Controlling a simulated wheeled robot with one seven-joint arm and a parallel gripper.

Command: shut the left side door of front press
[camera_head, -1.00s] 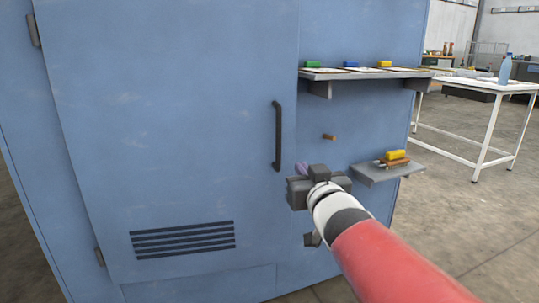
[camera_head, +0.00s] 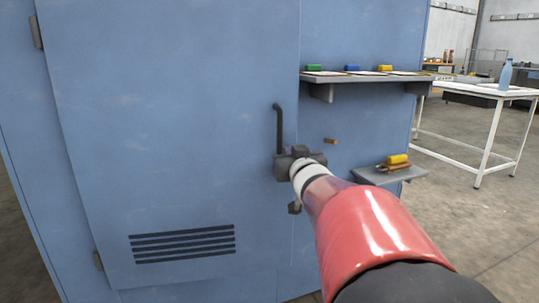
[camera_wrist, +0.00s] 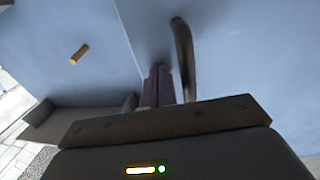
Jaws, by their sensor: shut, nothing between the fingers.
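The left side door (camera_head: 180,130) of the front press is a large blue panel with hinges at its left edge and a slotted vent low down. It looks flush or nearly flush with the press side; I cannot tell whether a small gap is left. Its dark vertical bar handle (camera_head: 278,125) is near the right edge. My gripper (camera_head: 286,151) is shut and empty at the handle's lower part, covering its lower end in the head view. In the wrist view the purple fingers (camera_wrist: 158,86) are together, pointing at the door just left of the handle (camera_wrist: 183,55).
An upper shelf (camera_head: 365,76) with green, blue and yellow blocks juts from the press right of the door. A lower shelf (camera_head: 392,177) holds a yellow item. A small peg (camera_head: 330,141) sticks out between them. A white table (camera_head: 480,93) stands at the right.

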